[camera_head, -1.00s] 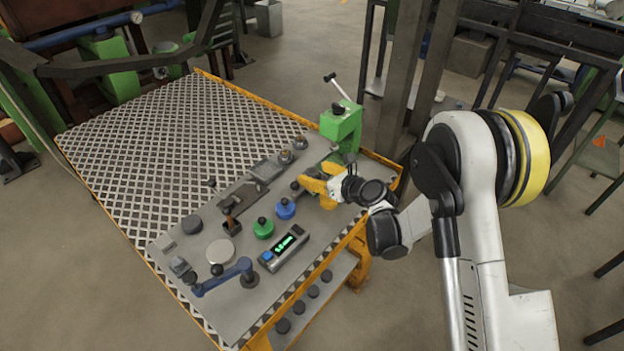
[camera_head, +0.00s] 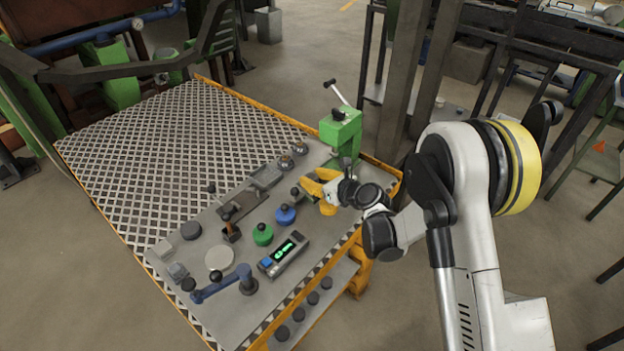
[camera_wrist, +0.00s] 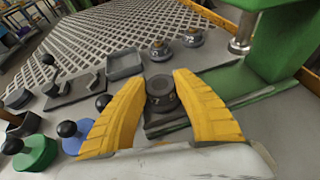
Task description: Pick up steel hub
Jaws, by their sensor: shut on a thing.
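The steel hub (camera_wrist: 161,94) is a short dark grey cylinder with a hollow top and pale markings on its side. In the wrist view it sits upright between the two yellow fingers of my gripper (camera_wrist: 160,98), which are shut on it. Behind and under it is a dark plate by the green press; I cannot tell whether the hub touches it. In the head view my gripper (camera_head: 318,188) is at the right part of the bench, just in front of the press, and its fingers mostly hide the hub.
The green press (camera_head: 341,130) with a lever stands close behind my gripper. Two copper-topped hubs (camera_wrist: 158,50) and a shallow grey tray (camera_wrist: 125,64) are farther back.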

